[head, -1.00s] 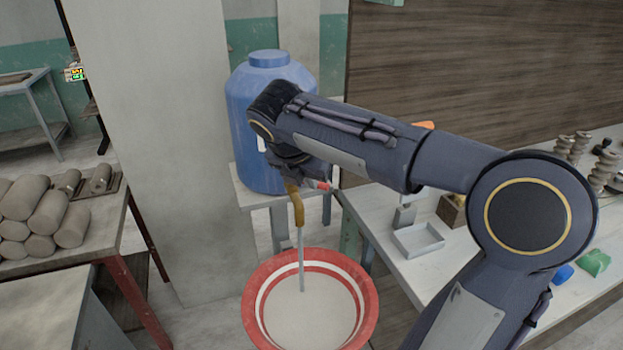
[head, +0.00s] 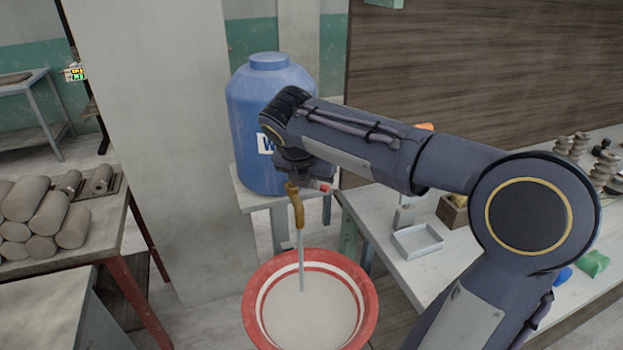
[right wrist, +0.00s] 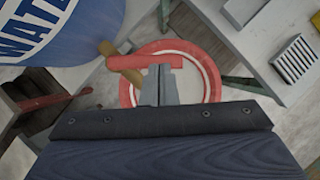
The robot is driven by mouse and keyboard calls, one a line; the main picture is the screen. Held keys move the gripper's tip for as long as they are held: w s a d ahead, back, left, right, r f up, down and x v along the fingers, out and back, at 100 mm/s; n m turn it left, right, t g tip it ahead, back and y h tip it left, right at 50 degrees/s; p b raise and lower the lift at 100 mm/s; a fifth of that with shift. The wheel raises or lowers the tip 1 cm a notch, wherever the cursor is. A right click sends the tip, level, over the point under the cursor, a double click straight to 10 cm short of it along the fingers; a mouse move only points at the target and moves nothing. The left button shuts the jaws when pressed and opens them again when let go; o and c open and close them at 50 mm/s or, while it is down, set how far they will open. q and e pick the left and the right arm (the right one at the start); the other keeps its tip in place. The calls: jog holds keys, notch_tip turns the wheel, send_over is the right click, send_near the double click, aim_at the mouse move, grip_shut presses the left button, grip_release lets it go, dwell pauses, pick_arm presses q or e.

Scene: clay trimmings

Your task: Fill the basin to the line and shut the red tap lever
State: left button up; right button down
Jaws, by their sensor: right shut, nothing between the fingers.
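The blue water barrel (head: 247,112) has a brass tap (head: 297,206) at its front. A thin stream of water (head: 301,262) runs from the tap into the basin (head: 254,318), which has a wide red rim, a white inner band and a red line. Pale water lies inside; its exact level against the line is hard to tell. My right gripper (right wrist: 160,72) is shut and empty, its fingertips right by the red tap lever (right wrist: 146,62); I cannot tell if they touch. In the head view the lever (head: 322,186) shows only partly beside my wrist. My left gripper is out of view.
A white worktable (head: 375,218) on the right holds a small tray (head: 418,241), a wooden box (head: 452,213) and green and blue items. Clay rolls (head: 40,205) lie on a table at left. A grey pillar (head: 165,150) stands left of the barrel.

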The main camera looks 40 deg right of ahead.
jog(key=shift+d, duration=0.15)
jog(key=shift+w+d+n+t+y+p, duration=0.15)
jog(key=shift+w+d+n+p, duration=0.2)
jog(key=shift+d+p, duration=0.55)
jog(key=shift+w+d+n+t+y+p, duration=0.15)
jog(key=shift+w+d+n+p, duration=0.25)
jog(key=shift+p, duration=0.9)
jog(key=shift+w+d+n+t+y+p, duration=0.15)
jog(key=shift+w+d+n+p, duration=0.35)
jog(key=shift+p, duration=0.6)
jog(key=shift+s+d, duration=0.15)
